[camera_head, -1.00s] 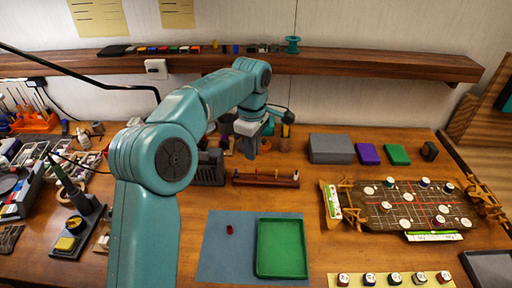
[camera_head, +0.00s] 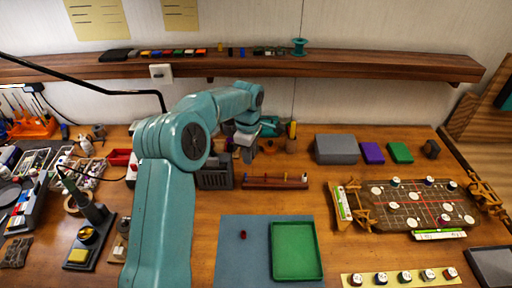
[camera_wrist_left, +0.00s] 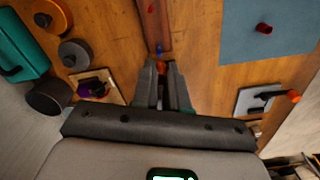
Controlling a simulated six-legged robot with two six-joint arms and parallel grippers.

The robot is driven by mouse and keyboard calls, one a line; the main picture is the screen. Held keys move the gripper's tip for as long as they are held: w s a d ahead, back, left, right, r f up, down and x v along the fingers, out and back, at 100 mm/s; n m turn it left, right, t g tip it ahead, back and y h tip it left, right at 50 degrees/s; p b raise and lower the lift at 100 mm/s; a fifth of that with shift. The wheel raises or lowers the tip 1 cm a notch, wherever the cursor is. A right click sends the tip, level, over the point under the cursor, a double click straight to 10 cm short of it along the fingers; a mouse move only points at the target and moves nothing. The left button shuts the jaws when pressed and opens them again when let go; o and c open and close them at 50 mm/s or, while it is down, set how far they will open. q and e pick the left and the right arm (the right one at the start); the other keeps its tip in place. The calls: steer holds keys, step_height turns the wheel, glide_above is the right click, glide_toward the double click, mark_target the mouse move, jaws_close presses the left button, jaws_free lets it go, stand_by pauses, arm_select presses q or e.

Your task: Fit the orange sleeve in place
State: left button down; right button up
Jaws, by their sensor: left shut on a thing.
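My left gripper (camera_head: 247,155) hangs over the back middle of the table, behind the left end of a wooden peg rack (camera_head: 262,183). In the left wrist view its fingers (camera_wrist_left: 162,72) are shut on the small orange sleeve (camera_wrist_left: 162,66), most of which the fingers hide. The rack (camera_wrist_left: 155,28) runs away from the fingertips there, with a blue peg (camera_wrist_left: 158,49) close to them and a red one (camera_wrist_left: 151,9) further off. I cannot tell whether the sleeve touches the rack. My right gripper is out of view.
A blue mat (camera_head: 232,270) with a red piece (camera_head: 243,235) and a green tray (camera_head: 297,277) lie in front. A dark grey block (camera_head: 214,179) stands left of the rack. Grey (camera_head: 336,149), purple (camera_head: 372,153) and green (camera_head: 400,152) boxes stand right.

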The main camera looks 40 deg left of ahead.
arm_select(q)
steer(key=shift+s+a+f, duration=0.25)
steer(key=shift+a+f, duration=0.05)
steer(key=shift+a, duration=0.25)
steer(key=shift+f, duration=0.15)
steer(key=shift+s+d+f+b, duration=0.1)
steer(key=shift+s+f+b, duration=0.05)
steer(key=shift+f+b, duration=0.45)
step_height(320, 180, down, 2)
steer(key=shift+f+b, duration=0.2)
steer(key=shift+b, duration=0.65)
steer(key=shift+f, duration=0.1)
